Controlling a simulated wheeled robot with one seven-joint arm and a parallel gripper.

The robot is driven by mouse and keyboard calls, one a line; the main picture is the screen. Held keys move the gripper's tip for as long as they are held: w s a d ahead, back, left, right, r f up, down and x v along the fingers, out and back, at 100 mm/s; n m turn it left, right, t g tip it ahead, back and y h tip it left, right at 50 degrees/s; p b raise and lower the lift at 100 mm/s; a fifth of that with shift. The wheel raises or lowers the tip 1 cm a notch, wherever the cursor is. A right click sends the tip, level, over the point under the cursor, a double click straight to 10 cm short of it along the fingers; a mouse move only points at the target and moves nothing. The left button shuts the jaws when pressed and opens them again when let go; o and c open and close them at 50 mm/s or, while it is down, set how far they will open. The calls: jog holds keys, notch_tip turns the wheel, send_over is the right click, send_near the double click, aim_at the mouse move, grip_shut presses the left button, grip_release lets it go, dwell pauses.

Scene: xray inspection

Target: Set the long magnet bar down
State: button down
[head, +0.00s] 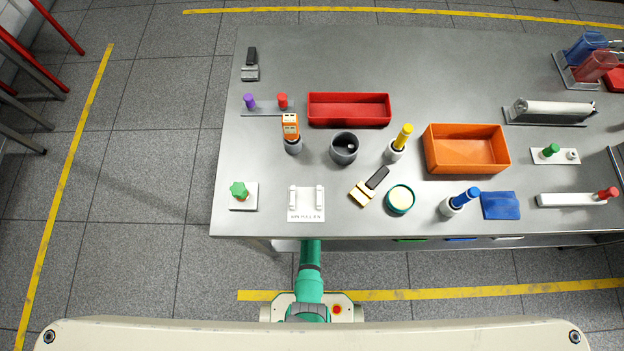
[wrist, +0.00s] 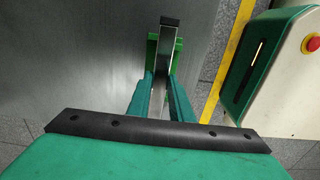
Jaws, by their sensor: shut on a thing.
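In the wrist view my gripper (wrist: 162,80) has its two teal fingers closed around a long, narrow silver bar (wrist: 165,53), which I take to be the long magnet bar. The bar has a dark end and runs away from the fingers. A brighter green piece (wrist: 152,47) shows on both sides of it; I cannot tell if it is part of the bar or a holder. A grey surface lies beyond, and whether the bar touches it is unclear. In the head view my gripper and the bar are hidden at the bench's front edge.
The steel bench (head: 440,75) carries a red tray (head: 349,122), an orange tray (head: 466,171), a white plate with two posts (head: 306,215) and a green knob (head: 239,190) near its front left. Coloured pieces (head: 410,240) show under the front edge. Floor is open at left.

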jog(key=shift+f, duration=0.55)
jog(key=c, duration=1.6)
grip_release()
jog(key=shift+f, duration=0.15)
notch_tip(320, 180, up, 12)
jog(key=shift+r, duration=0.2)
